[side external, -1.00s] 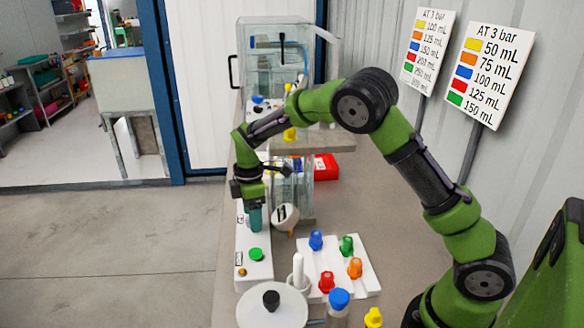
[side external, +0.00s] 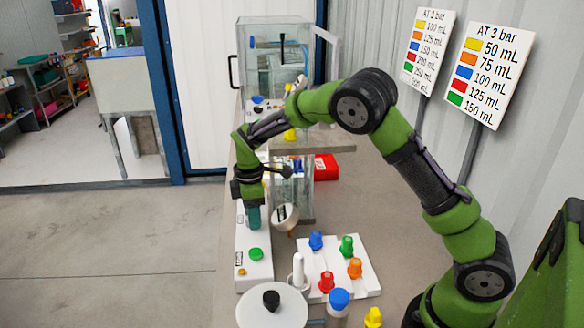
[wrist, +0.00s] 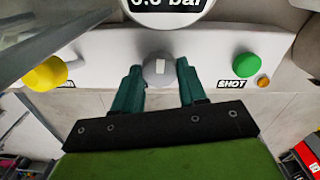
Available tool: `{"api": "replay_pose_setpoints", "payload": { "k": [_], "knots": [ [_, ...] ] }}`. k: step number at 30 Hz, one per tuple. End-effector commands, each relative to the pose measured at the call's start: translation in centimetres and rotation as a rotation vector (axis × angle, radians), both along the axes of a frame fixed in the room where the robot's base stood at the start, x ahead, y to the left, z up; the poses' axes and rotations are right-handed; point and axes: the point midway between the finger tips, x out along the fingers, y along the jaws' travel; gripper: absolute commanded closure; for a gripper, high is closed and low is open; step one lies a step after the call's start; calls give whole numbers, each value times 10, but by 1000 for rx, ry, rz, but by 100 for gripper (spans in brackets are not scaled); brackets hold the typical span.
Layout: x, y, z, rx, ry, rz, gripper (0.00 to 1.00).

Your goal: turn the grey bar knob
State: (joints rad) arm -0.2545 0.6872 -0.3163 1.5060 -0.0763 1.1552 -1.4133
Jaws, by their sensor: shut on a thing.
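The grey bar knob (wrist: 159,71) is on the front of a white control panel (wrist: 102,60) in the wrist view, with a small pale mark on its face. My gripper (wrist: 157,68) has one teal finger on each side of the knob and is shut on it. In the side view, my gripper (side external: 253,218) points down at the white panel (side external: 252,268), and its fingers hide the knob. A round white gauge (wrist: 168,10) sits just beyond the knob; its reading in bar is partly cut off.
A green SHOT button (wrist: 249,66) and a yellow knob (wrist: 46,73) flank the grey knob on the panel. A white board (side external: 318,262) with several coloured caps and a round white plate (side external: 290,310) stand nearer. A clear tank (side external: 262,75) stands behind.

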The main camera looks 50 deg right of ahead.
Motion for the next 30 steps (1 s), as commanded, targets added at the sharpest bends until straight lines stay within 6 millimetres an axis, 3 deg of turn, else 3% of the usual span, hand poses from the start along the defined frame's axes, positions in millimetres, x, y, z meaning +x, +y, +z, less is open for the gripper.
{"api": "replay_pose_setpoints", "payload": {
  "k": [8, 30],
  "knots": [
    [0, -1, 1, 0, 1, -172, 89],
    [-1, -1, 1, 1, 3, -871, 89]
  ]
}}
